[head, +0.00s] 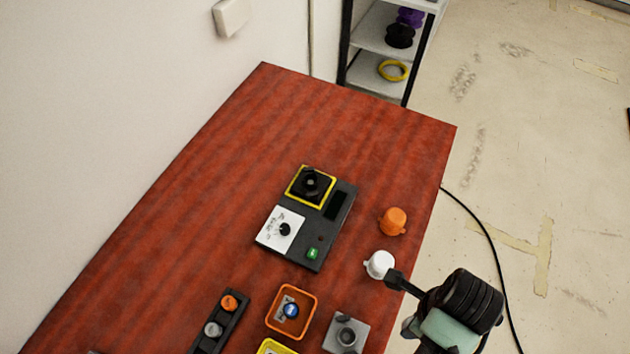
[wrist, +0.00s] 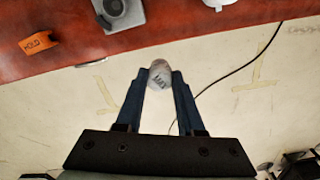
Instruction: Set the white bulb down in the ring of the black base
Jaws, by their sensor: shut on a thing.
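My gripper (wrist: 160,76) is shut on a pale grey-white rounded bulb (wrist: 160,73) with faint dark print, held between the fingertips. In the wrist view it shows against the floor, beyond the table edge. I cannot tell surely which thing is the black base. A grey square plate with a dark round ring-like piece (head: 346,333) stands at the table's near right; it also shows in the wrist view (wrist: 118,12), apart from the bulb.
A white cup-like piece (head: 379,264) and an orange one (head: 393,221) stand near the right edge. A black console (head: 330,232), an orange tray (head: 270,318) and a dark strip (head: 240,312) lie left. The table's far end is clear.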

